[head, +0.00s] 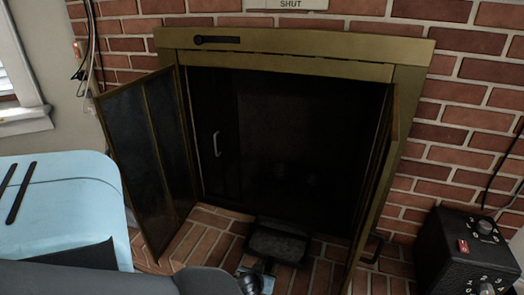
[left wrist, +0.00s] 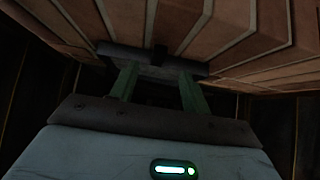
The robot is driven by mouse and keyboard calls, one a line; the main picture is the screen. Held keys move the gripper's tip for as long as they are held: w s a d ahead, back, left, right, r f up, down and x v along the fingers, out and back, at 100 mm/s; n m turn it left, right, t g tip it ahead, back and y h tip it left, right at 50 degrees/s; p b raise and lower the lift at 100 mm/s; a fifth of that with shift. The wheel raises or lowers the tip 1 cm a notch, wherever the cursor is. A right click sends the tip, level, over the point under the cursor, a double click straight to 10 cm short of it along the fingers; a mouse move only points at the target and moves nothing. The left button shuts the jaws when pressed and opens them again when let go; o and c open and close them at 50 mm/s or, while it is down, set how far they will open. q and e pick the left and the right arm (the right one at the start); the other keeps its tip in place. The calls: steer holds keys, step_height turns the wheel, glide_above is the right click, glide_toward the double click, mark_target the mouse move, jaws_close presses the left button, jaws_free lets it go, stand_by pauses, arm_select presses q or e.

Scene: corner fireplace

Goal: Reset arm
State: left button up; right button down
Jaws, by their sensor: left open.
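My left arm comes in along the bottom of the head view. My left gripper (head: 279,236) is low in front of the fireplace opening, over the brick hearth. In the left wrist view its two greenish fingers stand apart, and the gripper (left wrist: 157,72) is open. I see nothing held between the fingers. Brick paving lies beyond the fingertips in that view, but the distance to it cannot be told. My right gripper is not in view.
The fireplace's left door (head: 140,150) and right door (head: 372,190) stand open on either side. The opening (head: 300,140) is dark inside. A light blue object (head: 75,190) stands at left. A black control box (head: 455,250) stands at right.

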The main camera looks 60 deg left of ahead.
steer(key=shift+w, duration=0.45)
